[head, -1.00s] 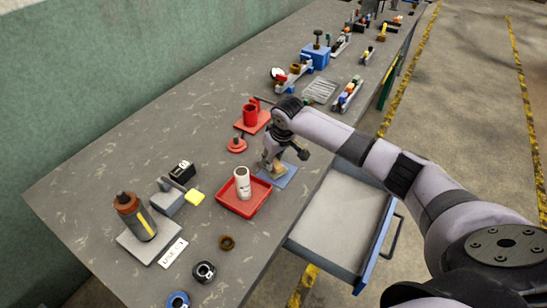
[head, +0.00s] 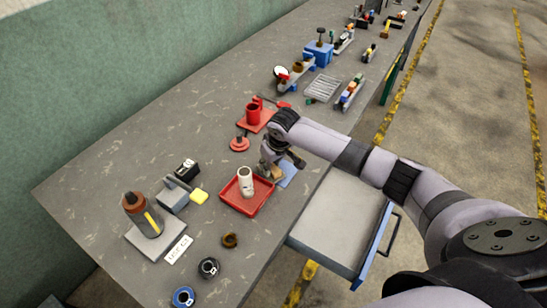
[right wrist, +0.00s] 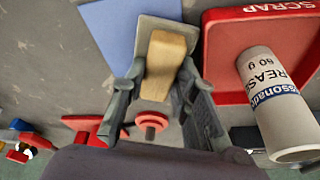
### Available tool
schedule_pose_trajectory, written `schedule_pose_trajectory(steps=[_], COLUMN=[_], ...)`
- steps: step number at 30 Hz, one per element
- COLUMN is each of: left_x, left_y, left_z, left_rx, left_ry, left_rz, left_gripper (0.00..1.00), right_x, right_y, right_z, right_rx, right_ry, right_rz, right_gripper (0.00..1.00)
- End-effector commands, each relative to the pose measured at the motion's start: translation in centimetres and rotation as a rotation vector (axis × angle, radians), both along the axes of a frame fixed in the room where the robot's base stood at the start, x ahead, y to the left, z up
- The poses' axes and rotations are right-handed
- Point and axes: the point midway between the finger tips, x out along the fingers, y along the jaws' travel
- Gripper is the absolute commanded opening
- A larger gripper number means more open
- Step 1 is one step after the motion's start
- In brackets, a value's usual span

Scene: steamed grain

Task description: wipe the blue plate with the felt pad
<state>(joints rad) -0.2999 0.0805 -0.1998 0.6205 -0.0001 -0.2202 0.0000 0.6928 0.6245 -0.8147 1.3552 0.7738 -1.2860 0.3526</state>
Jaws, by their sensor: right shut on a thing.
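My right gripper (head: 274,172) is shut on the tan felt pad (right wrist: 166,62), which shows between its fingers in the right wrist view. The gripper points down at the blue plate (head: 288,173), a flat square on the bench between the red tray and the open drawer. The pad overlaps the plate's tray-side part in the picture. The plate also shows behind the fingers in the right wrist view (right wrist: 108,25). The gripper hides part of the plate, and I cannot tell whether the pad touches it. My left gripper is not in view.
A red scrap tray (head: 262,203) holding a white tube (head: 246,181) stands close beside the gripper. A red disc-based piece (head: 240,143) and a red holder with a cup (head: 254,115) are just beyond. An open drawer (head: 333,215) juts from the bench front.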

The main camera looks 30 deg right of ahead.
Motion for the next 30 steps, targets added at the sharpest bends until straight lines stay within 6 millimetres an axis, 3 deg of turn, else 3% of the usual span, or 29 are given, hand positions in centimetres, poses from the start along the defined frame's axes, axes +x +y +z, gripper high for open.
schedule_pose_trajectory(steps=[1, 7, 21, 30], left_x=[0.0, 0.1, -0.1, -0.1], left_y=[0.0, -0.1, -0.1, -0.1], left_z=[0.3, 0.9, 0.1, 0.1], left_rx=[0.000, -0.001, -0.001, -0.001], left_ry=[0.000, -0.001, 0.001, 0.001], left_rz=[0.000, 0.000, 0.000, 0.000], left_gripper=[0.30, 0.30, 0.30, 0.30], right_x=[-0.7, -0.9, 1.2, 1.4], right_y=[1.3, 1.5, -2.0, -2.5], right_z=[-0.4, -0.9, -0.8, -0.5], right_rx=[0.020, 0.021, 0.015, 0.013], right_ry=[0.018, 0.024, 0.019, 0.015], right_rz=[0.011, 0.015, 0.010, 0.008], right_gripper=[0.04, 0.05, 0.04, 0.04])
